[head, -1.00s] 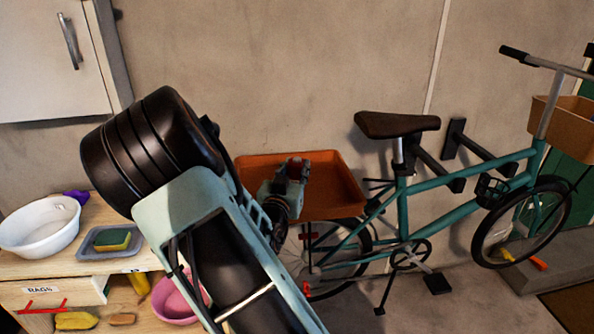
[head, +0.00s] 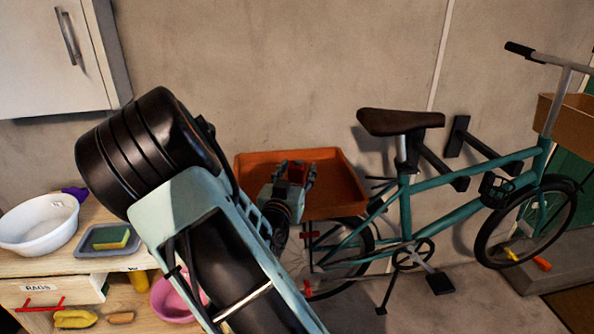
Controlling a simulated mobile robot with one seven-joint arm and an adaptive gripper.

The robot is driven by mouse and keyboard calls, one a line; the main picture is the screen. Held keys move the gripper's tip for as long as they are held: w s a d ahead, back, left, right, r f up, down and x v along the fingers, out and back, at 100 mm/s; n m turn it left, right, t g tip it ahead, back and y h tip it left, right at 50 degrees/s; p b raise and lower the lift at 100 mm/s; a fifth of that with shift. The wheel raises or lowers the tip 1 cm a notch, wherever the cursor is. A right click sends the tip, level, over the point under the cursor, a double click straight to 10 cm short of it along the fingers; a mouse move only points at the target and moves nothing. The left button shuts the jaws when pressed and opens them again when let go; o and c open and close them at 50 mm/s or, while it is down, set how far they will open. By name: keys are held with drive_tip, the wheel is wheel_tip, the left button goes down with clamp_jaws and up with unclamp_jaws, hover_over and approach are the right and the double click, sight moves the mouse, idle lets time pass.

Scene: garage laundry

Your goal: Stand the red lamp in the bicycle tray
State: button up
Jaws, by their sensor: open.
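The bicycle tray (head: 340,178) is an orange-brown open box at the rear of the teal bicycle, behind the saddle. My gripper (head: 295,168) is over the tray's left-middle part, with its fingers spread apart. The red lamp (head: 297,174) shows as a small red block between the open fingers. Its lower part is hidden by my gripper, so I cannot tell whether it touches the tray floor or how upright it is.
The teal bicycle (head: 462,212) stands by the wall, its brown saddle (head: 400,122) just right of the tray. On the left, a wooden bench (head: 40,268) holds a white basin (head: 40,224) and a grey dish with a sponge (head: 112,237). The tray's right part is clear.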

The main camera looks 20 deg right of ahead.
drive_tip(key=shift+r, duration=0.15)
drive_tip(key=shift+s+a, duration=0.15)
drive_tip(key=shift+a, duration=0.05)
drive_tip(key=v, duration=1.1)
drive_tip(key=shift+s+a, duration=0.2)
drive_tip(key=shift+s, duration=0.05)
